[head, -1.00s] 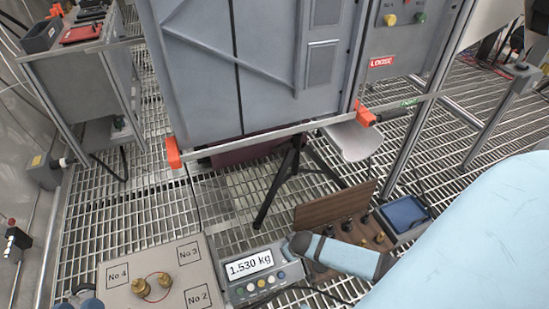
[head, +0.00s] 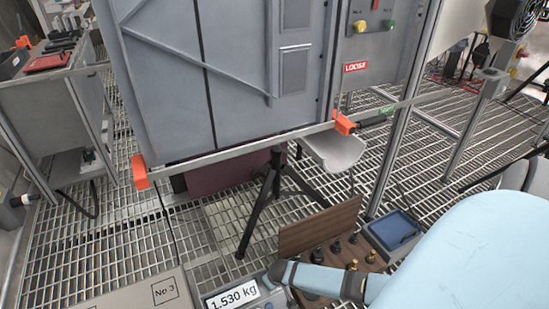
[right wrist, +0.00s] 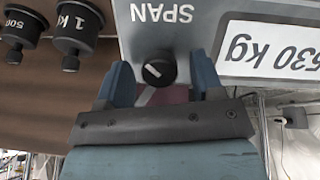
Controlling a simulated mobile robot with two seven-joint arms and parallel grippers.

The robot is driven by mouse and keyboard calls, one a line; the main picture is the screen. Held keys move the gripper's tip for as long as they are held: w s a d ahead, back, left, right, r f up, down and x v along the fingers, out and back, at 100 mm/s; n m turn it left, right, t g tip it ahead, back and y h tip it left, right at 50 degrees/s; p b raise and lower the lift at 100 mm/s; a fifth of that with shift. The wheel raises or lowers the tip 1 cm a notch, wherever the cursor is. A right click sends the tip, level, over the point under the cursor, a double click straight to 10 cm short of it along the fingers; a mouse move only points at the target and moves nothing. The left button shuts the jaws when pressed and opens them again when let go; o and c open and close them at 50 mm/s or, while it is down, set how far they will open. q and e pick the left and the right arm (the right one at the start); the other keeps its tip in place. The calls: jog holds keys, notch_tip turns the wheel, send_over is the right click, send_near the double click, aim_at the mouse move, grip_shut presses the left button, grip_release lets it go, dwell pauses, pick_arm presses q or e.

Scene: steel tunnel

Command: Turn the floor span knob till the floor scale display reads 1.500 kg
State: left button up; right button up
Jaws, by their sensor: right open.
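The floor scale (head: 212,297) stands at the bottom of the head view, cut off by the frame edge. Its display (head: 235,297) reads 1.530 kg. In the right wrist view the display (right wrist: 270,45) is upside down and partly cut off. The black span knob (right wrist: 156,70), with a white pointer line, sits by the SPAN label. My right gripper (right wrist: 163,78) is open, with one blue finger on each side of the knob; I cannot tell whether either touches it. In the head view my right gripper hides the knob. My left gripper is out of view.
A wooden weight box (head: 318,228) with several weights stands right of the scale, close to my right arm; a 1 kg weight (right wrist: 76,28) shows in the wrist view. A blue tray (head: 396,232) lies farther right. A black tripod (head: 262,205) and grey cabinet (head: 235,70) stand behind.

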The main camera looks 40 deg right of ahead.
jog(key=shift+c, duration=0.2)
jog(key=c, duration=0.9)
jog(key=shift+r+n+p, duration=0.15)
jog(key=shift+n+p, duration=0.35)
jog(key=shift+p, duration=0.35)
jog(key=shift+a+n+p, duration=0.1)
jog(key=shift+n+p, duration=0.2)
jog(key=shift+p, duration=0.1)
jog(key=shift+n+h+p, duration=0.5)
jog(key=shift+n+p, duration=0.5)
jog(key=shift+n, duration=0.1)
jog(key=n+p, duration=0.1)
jog(key=n, duration=0.1)
jog(key=shift+n, duration=0.4)
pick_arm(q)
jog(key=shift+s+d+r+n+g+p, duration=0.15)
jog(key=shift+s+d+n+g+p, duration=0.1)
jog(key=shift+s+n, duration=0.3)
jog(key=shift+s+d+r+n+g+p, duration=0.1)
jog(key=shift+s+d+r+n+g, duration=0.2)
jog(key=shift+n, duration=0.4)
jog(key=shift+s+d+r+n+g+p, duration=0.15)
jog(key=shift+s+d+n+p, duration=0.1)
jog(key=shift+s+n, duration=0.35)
pick_arm(e)
jog(key=shift+f+n+h, duration=0.25)
jog(key=shift+n+h, duration=0.15)
jog(key=shift+n, duration=0.4)
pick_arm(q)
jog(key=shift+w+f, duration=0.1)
